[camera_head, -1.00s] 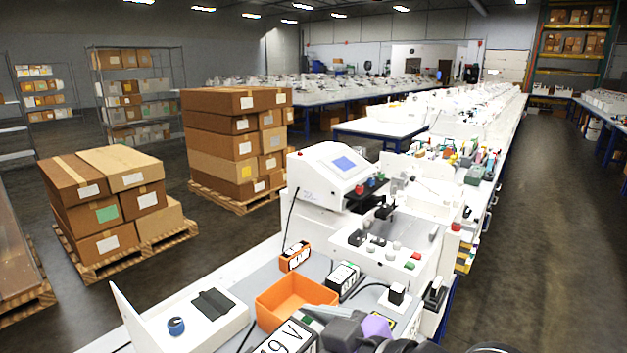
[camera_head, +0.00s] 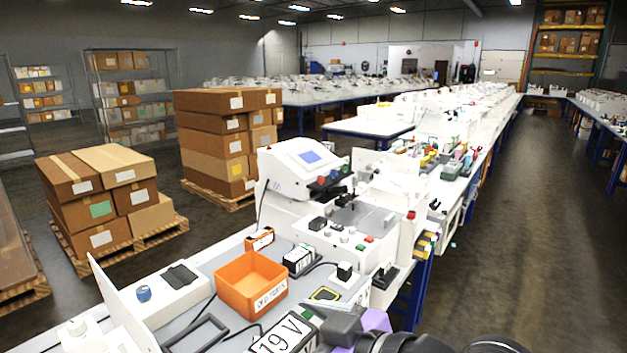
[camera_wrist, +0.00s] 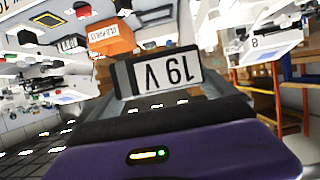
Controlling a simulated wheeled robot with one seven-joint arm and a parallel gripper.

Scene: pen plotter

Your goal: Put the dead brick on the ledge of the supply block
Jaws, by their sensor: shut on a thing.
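A black power brick (camera_head: 282,335) with a white label reading "19 V" is at the bottom of the head view. My gripper (camera_head: 325,330) is shut on it and holds it in front of the bench. In the wrist view the brick's label (camera_wrist: 168,78) shows upside down between the grey jaws (camera_wrist: 165,102). No mark of being dead shows on the brick. A white block (camera_head: 172,292) with a blue knob and a dark top pad is at the left; I cannot tell whether it is the supply block. No ledge can be made out clearly.
An orange bin (camera_head: 250,285) stands on the grey mat, with a black labelled brick (camera_head: 300,261) right of it and an orange-cased one (camera_head: 260,238) behind. A dark frame outline (camera_head: 200,334) lies in front. A white machine (camera_head: 300,166) stands farther back.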

